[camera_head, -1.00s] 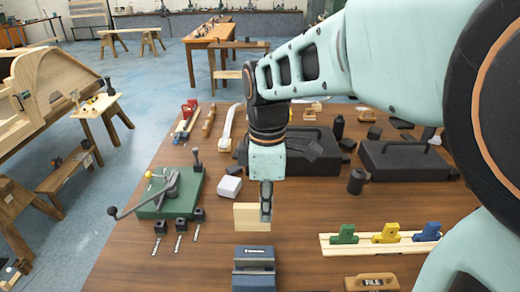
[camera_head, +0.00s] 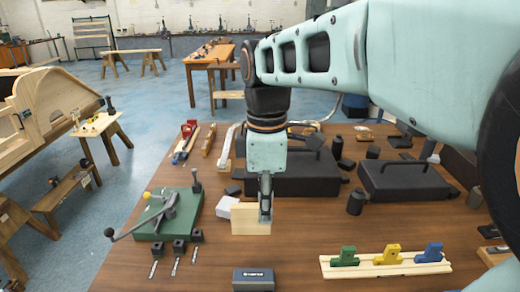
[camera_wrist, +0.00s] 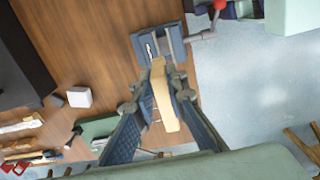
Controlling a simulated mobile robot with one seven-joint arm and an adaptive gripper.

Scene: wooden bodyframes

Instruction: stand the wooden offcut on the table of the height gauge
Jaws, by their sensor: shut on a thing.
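The wooden offcut (camera_head: 249,220) is a pale, flat, squarish block. My gripper (camera_head: 265,212) points down and is shut on it near its right edge in the head view. The offcut hangs upright over the brown table, apart from the blue-grey vise (camera_head: 253,280) in front of it. In the wrist view, the offcut (camera_wrist: 160,95) shows edge-on between the two fingers of my gripper (camera_wrist: 164,88). I cannot make out for sure which thing is the height gauge, or its table.
A green-based lever tool (camera_head: 166,216) stands left of the offcut. A white block (camera_head: 225,207) lies close behind it. Black cases (camera_head: 300,177) (camera_head: 408,181) fill the back. Bare table lies between vise and strip.

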